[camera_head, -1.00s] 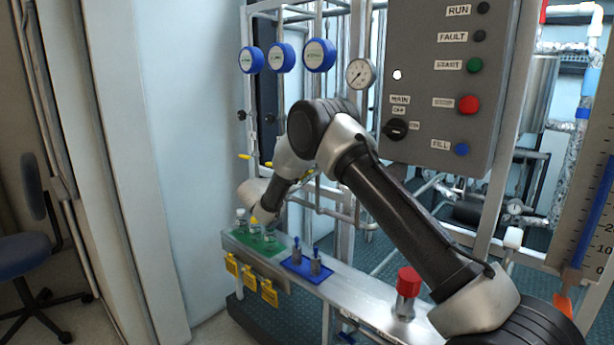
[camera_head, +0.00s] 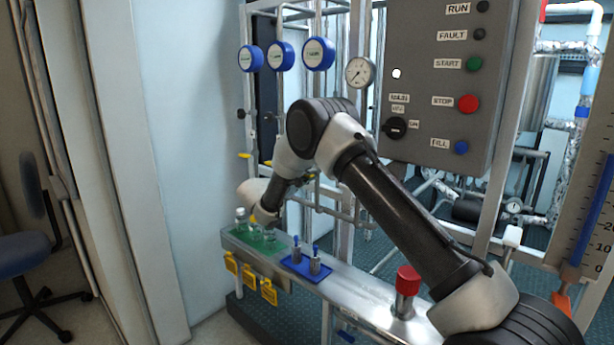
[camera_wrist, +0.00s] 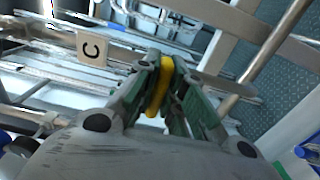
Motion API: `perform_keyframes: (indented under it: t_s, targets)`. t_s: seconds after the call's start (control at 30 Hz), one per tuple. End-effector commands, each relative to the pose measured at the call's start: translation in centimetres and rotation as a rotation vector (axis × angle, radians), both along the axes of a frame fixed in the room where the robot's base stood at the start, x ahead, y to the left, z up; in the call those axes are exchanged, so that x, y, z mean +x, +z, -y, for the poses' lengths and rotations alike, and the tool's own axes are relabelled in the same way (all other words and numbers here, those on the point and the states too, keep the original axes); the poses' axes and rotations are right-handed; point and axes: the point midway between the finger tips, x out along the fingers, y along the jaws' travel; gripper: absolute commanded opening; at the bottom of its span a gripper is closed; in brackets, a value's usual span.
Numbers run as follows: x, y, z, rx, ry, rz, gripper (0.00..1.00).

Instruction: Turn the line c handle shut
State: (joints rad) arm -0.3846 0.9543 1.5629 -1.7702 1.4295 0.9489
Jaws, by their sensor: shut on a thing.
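In the wrist view, my gripper (camera_wrist: 165,88) is shut on a yellow handle (camera_wrist: 161,86), with its green-grey fingers on both sides of it. A tag marked C (camera_wrist: 92,49) sits just left of this handle, on the pipework. The handle's stem and pivot are mostly hidden by the fingers, so its exact angle to the pipe is hard to tell. In the head view my arm covers the held handle, and the fingertips cannot be made out. Another yellow handle (camera_head: 245,156) shows farther left in that view.
A steel bench (camera_head: 370,305) below my arm holds small bottles on a green mat (camera_head: 262,244), a blue tray (camera_head: 296,267) and a red-capped cylinder (camera_head: 407,283). Yellow tags hang from its front. A grey control panel (camera_head: 430,120) stands close behind my arm.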

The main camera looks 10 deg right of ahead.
Motion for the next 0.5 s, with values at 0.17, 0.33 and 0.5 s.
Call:
perform_keyframes:
  t_s: [0.17, 0.33, 0.5]
  targets:
    - [-0.06, -0.19, -0.02, 0.015, 0.000, 0.017, 0.00]
    - [-0.06, -0.21, -0.02, 0.017, 0.000, 0.021, 0.00]
    - [-0.06, -0.22, -0.02, 0.017, 0.000, 0.020, 0.00]
